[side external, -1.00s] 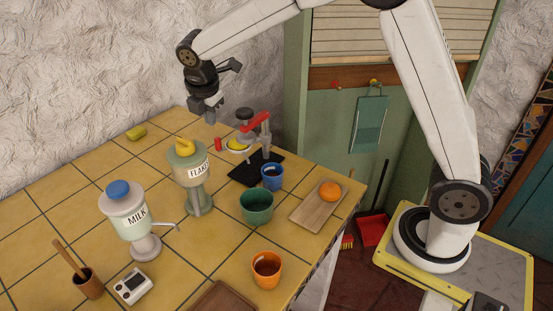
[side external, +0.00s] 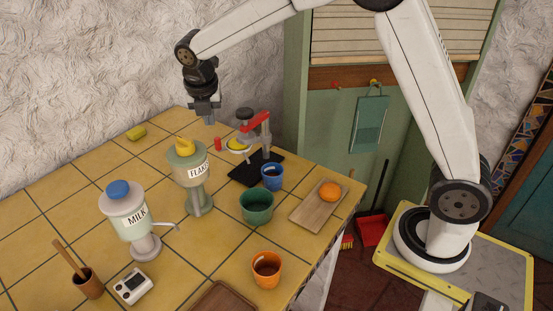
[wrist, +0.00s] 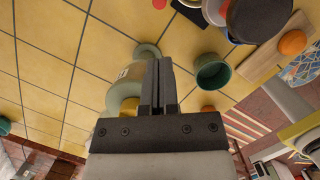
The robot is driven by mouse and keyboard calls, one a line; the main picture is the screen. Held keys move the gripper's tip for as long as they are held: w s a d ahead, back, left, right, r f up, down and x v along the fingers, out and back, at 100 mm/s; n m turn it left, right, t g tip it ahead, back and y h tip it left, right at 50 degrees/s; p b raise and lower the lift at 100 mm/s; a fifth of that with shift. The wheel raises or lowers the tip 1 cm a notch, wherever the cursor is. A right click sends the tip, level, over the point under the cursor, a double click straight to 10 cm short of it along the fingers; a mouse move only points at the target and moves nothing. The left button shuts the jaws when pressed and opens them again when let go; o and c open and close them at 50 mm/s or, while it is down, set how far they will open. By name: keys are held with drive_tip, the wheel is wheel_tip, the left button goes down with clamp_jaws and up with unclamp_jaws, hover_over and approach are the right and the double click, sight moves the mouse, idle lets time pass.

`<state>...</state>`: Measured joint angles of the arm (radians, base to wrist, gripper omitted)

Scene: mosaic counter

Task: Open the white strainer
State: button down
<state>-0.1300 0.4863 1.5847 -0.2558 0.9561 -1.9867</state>
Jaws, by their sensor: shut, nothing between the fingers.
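No part is clearly marked as a white strainer. The likeliest is the pale grey cup (side external: 237,146) of the hand press (side external: 264,152), with something yellow in it. The press has a red lever (side external: 256,127) and a black base, and stands at the counter's back right. In the wrist view its dark round top (wrist: 262,18) hides much of the cup. I cannot tell how the cup opens. My gripper (side external: 209,121) is shut and empty, pointing down in the air, left of the press and above the flakes dispenser's height. Its closed fingers (wrist: 160,64) touch nothing.
The flakes dispenser (side external: 199,203) stands below and left of my gripper. A blue cup (side external: 272,178), green cup (side external: 257,208) and wooden board (side external: 306,218) with an orange (side external: 329,190) stand near the press. A milk dispenser (side external: 129,222) is further left. The back-left tiles are mostly clear.

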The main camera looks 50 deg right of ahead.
drive_tip(key=x, duration=0.9)
drive_tip(key=shift+w+d+f+m, duration=0.1)
drive_tip(key=shift+w+d+m, duration=0.15)
drive_tip(key=shift+w+m, duration=0.3)
idle(0.7)
drive_tip(key=w+d+m+g, duration=0.2)
drive_tip(key=w+d+m, duration=0.5)
drive_tip(key=w+m, duration=0.1)
drive_tip(key=shift+d+h, duration=0.3)
drive_tip(key=shift+d, duration=0.1)
idle(0.6)
idle(0.7)
drive_tip(key=v, duration=1)
